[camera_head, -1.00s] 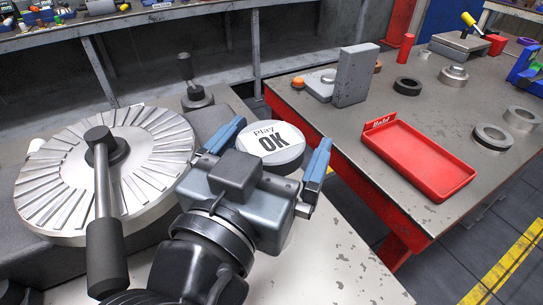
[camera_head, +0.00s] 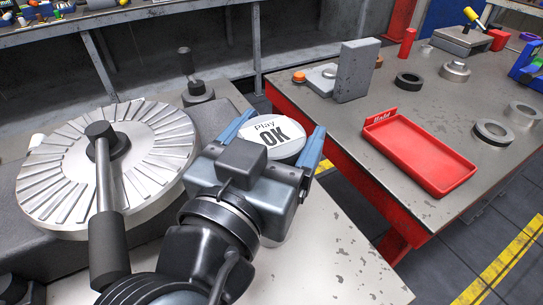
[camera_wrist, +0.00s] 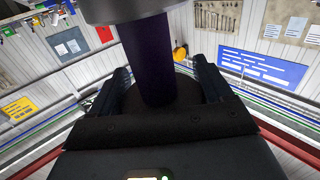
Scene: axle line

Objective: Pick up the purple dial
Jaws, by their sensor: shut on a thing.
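The dial (camera_head: 272,137) has a round white face reading "Play OK" and sits between my gripper's blue fingers in the head view. In the wrist view its dark purple stem (camera_wrist: 150,65) stands between the two dark fingers, with a grey round head above it. My gripper (camera_head: 280,126) is shut on the dial. The gripper body hides the dial's lower part in the head view, so I cannot tell whether it touches the bench below.
A slotted metal disc with a black-handled lever (camera_head: 105,195) stands close on the left. A floor gap separates the two benches.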

